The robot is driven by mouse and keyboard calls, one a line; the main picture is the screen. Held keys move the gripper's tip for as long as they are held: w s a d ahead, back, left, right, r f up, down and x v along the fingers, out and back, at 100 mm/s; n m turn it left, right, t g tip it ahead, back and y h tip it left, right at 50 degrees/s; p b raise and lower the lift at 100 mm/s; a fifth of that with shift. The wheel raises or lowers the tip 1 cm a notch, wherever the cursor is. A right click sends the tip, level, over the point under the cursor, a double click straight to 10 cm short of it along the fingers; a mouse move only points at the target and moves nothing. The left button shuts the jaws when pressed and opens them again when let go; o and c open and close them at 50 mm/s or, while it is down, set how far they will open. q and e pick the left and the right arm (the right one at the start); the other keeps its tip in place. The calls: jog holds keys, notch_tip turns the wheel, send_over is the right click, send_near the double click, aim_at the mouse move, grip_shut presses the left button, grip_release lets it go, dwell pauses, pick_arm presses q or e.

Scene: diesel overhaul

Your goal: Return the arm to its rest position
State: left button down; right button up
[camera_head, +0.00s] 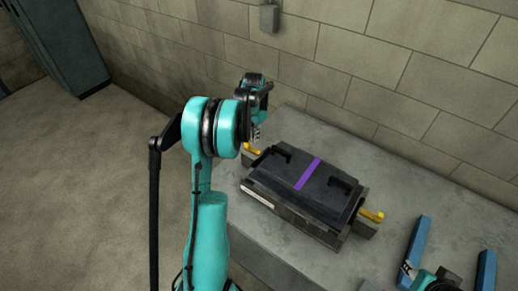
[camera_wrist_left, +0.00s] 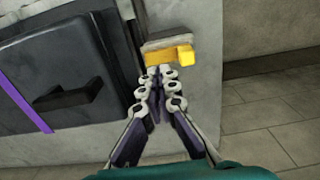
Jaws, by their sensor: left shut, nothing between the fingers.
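My left arm rises in the middle of the head view. Its gripper (camera_head: 256,133) is small there, beside the left end of a black case, and partly hidden by the wrist. In the left wrist view the gripper (camera_wrist_left: 157,80) has its fingertips together with nothing between them. The tips point at a yellow latch (camera_wrist_left: 168,56) on a grey block; whether they touch it cannot be told. The black case (camera_head: 290,178) has a purple stripe and two dark handles, and lies shut on the grey bench.
The bench (camera_head: 390,172) has bare room behind and right of the case. A second yellow latch (camera_head: 372,215) sits at the case's right end. Blue bars (camera_head: 415,250) stand at the lower right. A block wall (camera_head: 400,65) bounds the back; open floor (camera_head: 80,190) lies left.

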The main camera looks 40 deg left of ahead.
pick_arm(q)
notch_tip(320, 180, up, 2)
jog(key=shift+r+p, duration=0.2)
jog(key=shift+p, duration=0.25)
jog(key=s+d+r+t+b, duration=0.2)
jog(key=s+d+r+b, duration=0.15)
jog(key=d, duration=0.45)
jog(key=s+d+r+t+b, duration=0.1)
jog(key=s+d+r+b, duration=0.15)
jog(key=s+d, duration=0.45)
jog(key=s+d+f+t+b, duration=0.4)
jog(key=s+d+f+b, duration=0.2)
jog(key=s+d, duration=0.5)
jog(key=shift+d+f, duration=0.75)
jog(key=shift+d, duration=0.35)
